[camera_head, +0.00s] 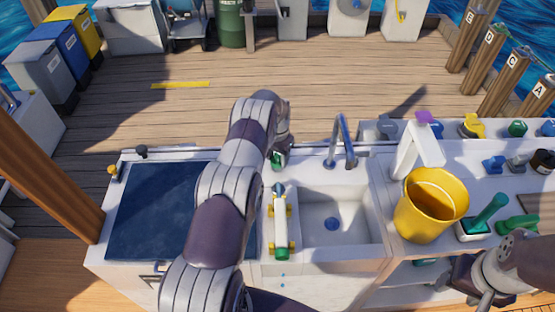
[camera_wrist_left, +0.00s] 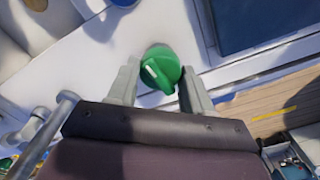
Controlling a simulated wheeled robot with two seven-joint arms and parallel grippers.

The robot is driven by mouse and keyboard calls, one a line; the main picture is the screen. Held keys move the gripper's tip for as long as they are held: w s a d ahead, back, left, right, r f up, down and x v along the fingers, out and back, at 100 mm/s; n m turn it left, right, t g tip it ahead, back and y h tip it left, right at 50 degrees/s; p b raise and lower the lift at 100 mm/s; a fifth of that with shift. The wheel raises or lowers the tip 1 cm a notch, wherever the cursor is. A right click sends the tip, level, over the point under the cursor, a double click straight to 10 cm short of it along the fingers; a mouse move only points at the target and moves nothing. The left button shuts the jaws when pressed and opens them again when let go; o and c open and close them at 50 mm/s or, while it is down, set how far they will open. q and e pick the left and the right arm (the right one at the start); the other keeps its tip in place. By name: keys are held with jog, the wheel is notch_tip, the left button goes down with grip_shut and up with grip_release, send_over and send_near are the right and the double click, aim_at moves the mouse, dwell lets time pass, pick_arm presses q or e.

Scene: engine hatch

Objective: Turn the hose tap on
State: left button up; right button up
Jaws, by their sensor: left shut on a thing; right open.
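The green tap knob (camera_wrist_left: 160,70) sits on the white counter and has a raised grip with a small white mark. In the head view the green knob (camera_head: 277,160) shows only partly at the back of the counter, left of the sink, with my arm and hand over it. My left gripper (camera_wrist_left: 158,82) has one finger on each side of the knob and is shut on it. In the head view my left gripper (camera_head: 279,150) is largely hidden. My right gripper (camera_head: 484,297) is open at the lower right, in front of the counter.
A curved metal faucet (camera_head: 342,142) stands behind the sink basin (camera_head: 347,206). A white-and-green item with yellow parts (camera_head: 280,228) lies left of the basin. A yellow bucket (camera_head: 430,205) and a green-handled brush (camera_head: 487,214) stand at right. A dark blue panel (camera_head: 160,215) lies left.

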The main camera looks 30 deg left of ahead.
pick_arm(q)
jog(key=n+b, duration=0.3)
jog(key=shift+f+n, duration=0.15)
jog(key=shift+n, duration=0.15)
jog(key=n+b, duration=0.2)
jog(key=n, duration=0.1)
jog(key=shift+n, duration=0.3)
jog(key=n+b, duration=0.1)
jog(key=n, duration=0.2)
jog(key=shift+n+b, duration=0.3)
jog(key=shift+b, duration=0.1)
jog(key=n, duration=0.3)
jog(key=n+b, duration=0.1)
jog(key=n, duration=0.1)
jog(key=shift+r, duration=0.25)
jog(key=o, duration=1)
